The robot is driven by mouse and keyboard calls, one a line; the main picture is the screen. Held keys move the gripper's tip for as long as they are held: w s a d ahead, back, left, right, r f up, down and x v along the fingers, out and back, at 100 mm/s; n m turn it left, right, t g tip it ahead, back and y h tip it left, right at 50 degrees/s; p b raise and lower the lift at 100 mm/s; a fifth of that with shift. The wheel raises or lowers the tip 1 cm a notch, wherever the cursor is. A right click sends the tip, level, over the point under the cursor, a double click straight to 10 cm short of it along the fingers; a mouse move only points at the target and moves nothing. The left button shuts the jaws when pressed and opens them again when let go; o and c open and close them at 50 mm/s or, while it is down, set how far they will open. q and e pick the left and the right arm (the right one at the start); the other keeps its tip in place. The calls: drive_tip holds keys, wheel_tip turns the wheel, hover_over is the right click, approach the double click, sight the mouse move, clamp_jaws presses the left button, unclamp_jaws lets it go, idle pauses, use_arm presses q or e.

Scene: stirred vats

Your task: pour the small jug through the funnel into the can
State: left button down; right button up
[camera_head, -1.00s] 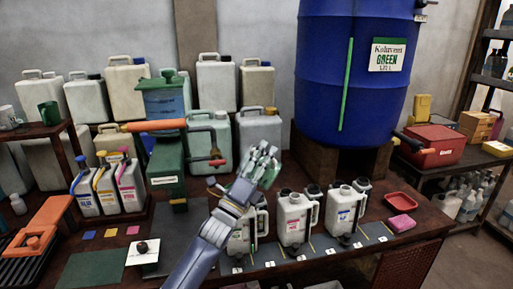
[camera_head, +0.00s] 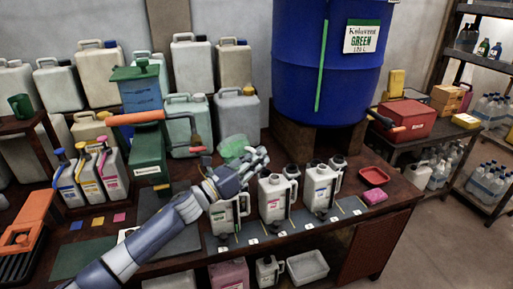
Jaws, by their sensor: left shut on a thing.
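My left gripper (camera_head: 252,162) is shut above the left end of a row of white labelled cans. A pale green translucent vessel (camera_head: 232,147), which looks like the small jug, is at its fingers; the grip is partly hidden. The row holds a left can (camera_head: 226,217) just below my wrist, a middle can with a red label (camera_head: 271,202) and a right can with a blue label (camera_head: 320,188). I cannot make out a funnel. My right gripper is not in view.
A blue drum (camera_head: 345,65) stands behind the bench. A green dispenser with an orange handle (camera_head: 147,160) and three coloured-cap jugs (camera_head: 90,178) are at left. A red tray (camera_head: 373,175) and pink sponge (camera_head: 374,196) lie at right. Large canisters (camera_head: 190,65) line the wall.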

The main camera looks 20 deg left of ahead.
use_arm(q)
drive_tip(key=shift+a+f+m+g+p, duration=0.1)
drive_tip(key=shift+f+m+g+p, duration=0.55)
drive_tip(key=shift+f+m, duration=0.3)
drive_tip(key=shift+a+f+m+g+y+p, duration=0.2)
drive_tip(key=shift+f+m+g+y+p, duration=0.15)
drive_tip(key=shift+f, duration=0.3)
drive_tip(key=shift+a+f+m+g+y+p, duration=0.2)
drive_tip(key=shift+f+m+g, duration=0.15)
drive_tip(key=shift+f, duration=0.3)
drive_tip(key=shift+d+r+p, duration=0.1)
drive_tip(key=shift+r+p, duration=0.5)
drive_tip(key=shift+r, duration=0.35)
drive_tip(key=shift+f, duration=0.1)
